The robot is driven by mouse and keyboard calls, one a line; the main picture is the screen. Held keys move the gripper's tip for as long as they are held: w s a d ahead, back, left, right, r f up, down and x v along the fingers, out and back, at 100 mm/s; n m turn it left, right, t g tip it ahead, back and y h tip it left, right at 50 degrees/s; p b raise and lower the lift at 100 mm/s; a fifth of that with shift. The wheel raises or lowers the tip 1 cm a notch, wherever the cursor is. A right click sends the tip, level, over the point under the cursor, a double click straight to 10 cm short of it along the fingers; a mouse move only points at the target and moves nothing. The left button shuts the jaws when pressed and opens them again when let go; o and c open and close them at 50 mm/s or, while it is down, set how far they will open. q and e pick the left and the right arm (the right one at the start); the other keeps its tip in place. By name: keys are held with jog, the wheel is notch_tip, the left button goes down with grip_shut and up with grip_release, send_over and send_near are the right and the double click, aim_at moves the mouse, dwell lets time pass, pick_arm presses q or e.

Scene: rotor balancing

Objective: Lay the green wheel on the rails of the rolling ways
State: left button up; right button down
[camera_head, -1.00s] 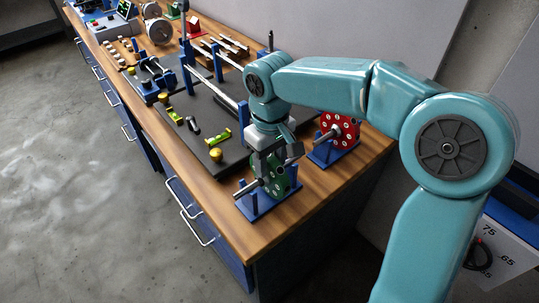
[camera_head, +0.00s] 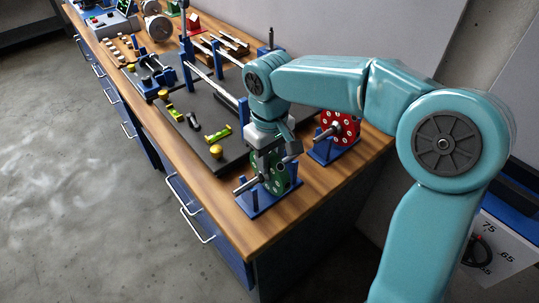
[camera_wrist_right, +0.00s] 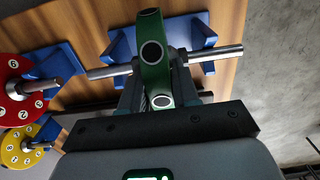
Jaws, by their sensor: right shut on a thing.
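The green wheel (camera_head: 284,181) is upright in a blue stand (camera_head: 262,205) near the bench's front corner, its steel shaft sticking out at the left. In the right wrist view the green wheel (camera_wrist_right: 152,60) shows edge-on with its shaft (camera_wrist_right: 222,53) level. My right gripper (camera_head: 268,163) is over the wheel from above, its jaws shut on it; the exact contact is partly hidden. I cannot tell whether the shaft still touches the stand. The rails (camera_head: 214,85) of the rolling ways run between blue posts farther back. My left gripper is out of view.
A red wheel (camera_head: 341,126) stands in its own blue stand to the right. A yellow wheel (camera_wrist_right: 18,150) shows in the right wrist view. On the dark mat (camera_head: 177,127) lie a level (camera_head: 217,134) and a yellow knob (camera_head: 216,151). The bench edge is close at left.

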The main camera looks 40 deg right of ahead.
jog(key=shift+w+d+r+p, duration=0.1)
jog(key=shift+w+r+p, duration=0.05)
jog(key=shift+r+p, duration=0.3)
jog(key=r+p, duration=0.1)
jog(key=r, duration=0.1)
jog(key=r+p, duration=0.1)
jog(key=shift+s+r+p, duration=0.2)
jog(key=shift+r+p, duration=0.2)
jog(key=shift+w+r, duration=0.15)
jog(key=shift+r, duration=0.05)
